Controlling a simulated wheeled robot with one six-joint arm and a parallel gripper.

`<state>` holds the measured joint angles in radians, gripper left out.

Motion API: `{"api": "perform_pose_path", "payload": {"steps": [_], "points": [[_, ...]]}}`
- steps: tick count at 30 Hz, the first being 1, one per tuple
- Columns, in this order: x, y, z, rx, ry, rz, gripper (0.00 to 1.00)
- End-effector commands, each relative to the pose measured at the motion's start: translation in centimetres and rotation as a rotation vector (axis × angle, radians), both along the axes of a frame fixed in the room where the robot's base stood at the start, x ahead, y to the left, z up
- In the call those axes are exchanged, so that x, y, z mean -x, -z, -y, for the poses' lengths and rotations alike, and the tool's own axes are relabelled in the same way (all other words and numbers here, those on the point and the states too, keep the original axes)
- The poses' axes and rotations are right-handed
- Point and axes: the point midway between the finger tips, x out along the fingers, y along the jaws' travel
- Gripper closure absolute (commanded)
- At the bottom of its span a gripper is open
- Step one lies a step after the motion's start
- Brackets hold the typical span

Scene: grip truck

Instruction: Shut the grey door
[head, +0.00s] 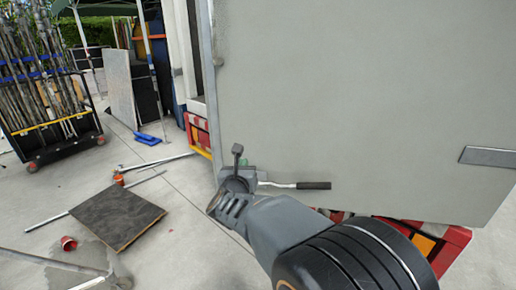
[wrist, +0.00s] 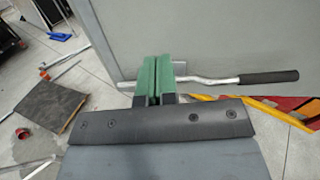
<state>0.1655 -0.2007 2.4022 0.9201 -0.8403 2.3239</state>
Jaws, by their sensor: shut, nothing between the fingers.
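The grey door (head: 350,110) is a large flat panel filling the right of the head view. Its free edge stands at the left, beside the truck's opening, and it looks partly open. A metal handle with a black grip (head: 314,185) sits low on the door near that edge. It also shows in the wrist view (wrist: 268,77). My gripper (wrist: 158,62) has green fingers, shut together and empty. They are at the handle's left metal end, close to the door's lower edge; whether they touch it I cannot tell. In the head view my wrist hides most of the gripper.
A wheeled rack of poles (head: 45,85) stands at the far left. A dark square board (head: 117,216), loose poles and orange-red cups (head: 69,243) lie on the concrete. The truck's red and yellow striped bumper (head: 440,240) runs below the door.

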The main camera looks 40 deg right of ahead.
Motion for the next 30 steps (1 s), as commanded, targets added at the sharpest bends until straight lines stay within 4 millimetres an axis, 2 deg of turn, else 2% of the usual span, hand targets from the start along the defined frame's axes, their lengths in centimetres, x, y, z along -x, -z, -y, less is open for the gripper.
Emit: {"api": "perform_pose_path", "payload": {"steps": [4,8,21,30], "points": [[0.4,0.1,1.1,-0.048,0.065,0.086,1.0],[-0.2,0.0,2.4,-0.06,0.085,0.109,1.0],[-5.3,-0.1,8.5,-0.059,0.082,0.108,1.0],[-7.6,-0.1,11.2,-0.059,0.079,0.108,1.0]]}}
